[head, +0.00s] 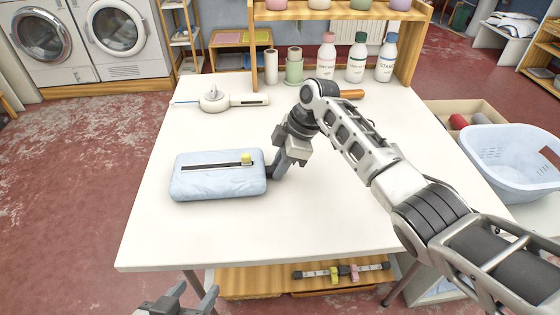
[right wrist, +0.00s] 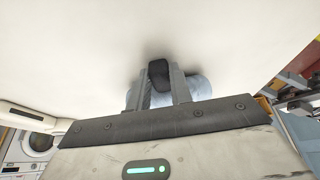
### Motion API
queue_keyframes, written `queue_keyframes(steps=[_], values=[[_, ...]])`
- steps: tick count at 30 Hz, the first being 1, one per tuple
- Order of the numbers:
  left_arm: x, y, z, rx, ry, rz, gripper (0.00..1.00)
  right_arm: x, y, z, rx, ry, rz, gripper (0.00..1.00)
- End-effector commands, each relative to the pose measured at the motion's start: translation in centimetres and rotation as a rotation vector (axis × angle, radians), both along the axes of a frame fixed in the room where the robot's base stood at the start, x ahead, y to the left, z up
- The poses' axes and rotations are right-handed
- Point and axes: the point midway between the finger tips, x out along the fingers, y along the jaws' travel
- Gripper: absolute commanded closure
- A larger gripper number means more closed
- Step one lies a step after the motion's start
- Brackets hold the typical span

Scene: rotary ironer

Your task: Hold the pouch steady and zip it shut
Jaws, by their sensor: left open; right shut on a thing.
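The light blue pouch (head: 217,184) lies flat on the white table, left of the middle. A dark zipper line (head: 205,165) runs along its top, with a yellow pull (head: 246,158) at the right end. My right gripper (head: 272,173) is at the pouch's right end, shut on a dark tab there. In the right wrist view the dark tab (right wrist: 159,73) sits between the fingers, with the pouch (right wrist: 200,88) partly hidden behind them. My left gripper (head: 196,300) is open and empty, low in front of the table's front edge, away from the pouch.
A white tool with a round body (head: 214,99) lies at the back left of the white table (head: 330,225). Bottles (head: 357,60) and spools (head: 293,66) stand along the back. A blue basket (head: 505,165) is at the right. The table's front is clear.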

Motion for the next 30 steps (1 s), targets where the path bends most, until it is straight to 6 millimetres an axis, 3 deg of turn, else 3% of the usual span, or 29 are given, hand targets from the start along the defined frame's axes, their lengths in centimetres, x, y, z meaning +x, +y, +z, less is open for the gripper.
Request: queue_keyframes(steps=[16, 17, 18, 30], values=[[0.0, 0.0, 0.0, 0.0, 0.0, 0.0, 0.48, -0.02, 0.03, -0.38, 0.001, 0.001, 0.0, 1.0], [0.0, 0.0, 0.0, 0.0, 0.0, 0.0, 0.48, -0.02, 0.01, -0.39, 0.0, 0.001, 0.0, 0.71], [0.0, 0.0, 0.0, 0.0, 0.0, 0.0, 0.48, -0.02, 0.0, -0.38, 0.0, 0.001, 0.0, 0.66], [-0.01, -0.01, -0.02, 0.0, 0.001, 0.0, 0.48, -0.01, 0.02, -0.35, 0.0, 0.0, 0.0, 0.66]])
